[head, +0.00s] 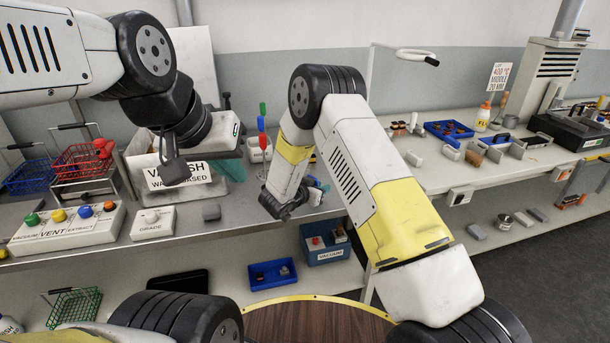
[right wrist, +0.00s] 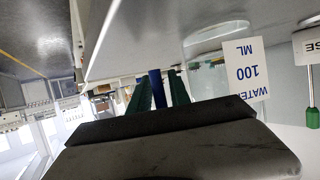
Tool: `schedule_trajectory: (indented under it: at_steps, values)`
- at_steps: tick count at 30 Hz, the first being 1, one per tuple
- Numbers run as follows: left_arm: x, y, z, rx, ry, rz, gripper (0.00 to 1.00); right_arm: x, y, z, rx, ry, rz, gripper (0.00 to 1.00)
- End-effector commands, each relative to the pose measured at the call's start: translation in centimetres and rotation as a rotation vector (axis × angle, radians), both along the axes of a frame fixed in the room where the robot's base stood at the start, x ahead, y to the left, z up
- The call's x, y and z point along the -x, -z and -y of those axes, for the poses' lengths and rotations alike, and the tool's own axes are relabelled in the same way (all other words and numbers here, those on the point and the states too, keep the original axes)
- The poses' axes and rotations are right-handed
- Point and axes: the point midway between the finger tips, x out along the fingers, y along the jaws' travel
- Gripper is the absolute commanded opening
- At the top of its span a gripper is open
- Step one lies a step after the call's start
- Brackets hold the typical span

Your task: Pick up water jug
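In the right wrist view, which is upside down, a clear, rounded vessel (right wrist: 206,76), apparently the water jug, stands beside a white card reading WATER 100 ML (right wrist: 246,74). My right gripper (right wrist: 158,92) shows two dark green fingers spread apart, with an upright blue bar (right wrist: 157,88) between them. The bar may be the jug's handle; I cannot tell whether the fingers touch it.
The VARNISH box (head: 152,186) stands at left on the bench, with the VENT button panel (head: 70,228) and GRADE box (head: 152,222) in front. Red (head: 84,160) and blue (head: 28,178) wire baskets are further left. A blue tray (head: 448,131) lies on the right bench.

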Motion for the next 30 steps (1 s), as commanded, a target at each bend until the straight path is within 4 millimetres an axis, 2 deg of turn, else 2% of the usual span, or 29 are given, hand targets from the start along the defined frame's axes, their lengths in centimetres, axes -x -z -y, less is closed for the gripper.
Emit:
schedule_trajectory:
  at_steps: [2,5,6,30]
  values:
    - [0.0,0.0,0.0,0.0,0.0,0.0,0.0,0.0,-0.03,-0.01,0.0,0.0,0.0,0.21]
    - [0.0,0.0,0.0,0.0,0.0,0.0,0.0,0.02,-0.03,-0.02,0.0,0.0,0.0,0.02]
    - [0.0,0.0,0.0,0.0,0.0,0.0,0.0,0.02,-0.04,-0.02,0.0,0.0,0.0,0.0]
    - [0.0,0.0,0.0,0.0,0.0,0.0,0.0,0.01,-0.1,-0.04,-0.001,-0.001,0.002,0.0]
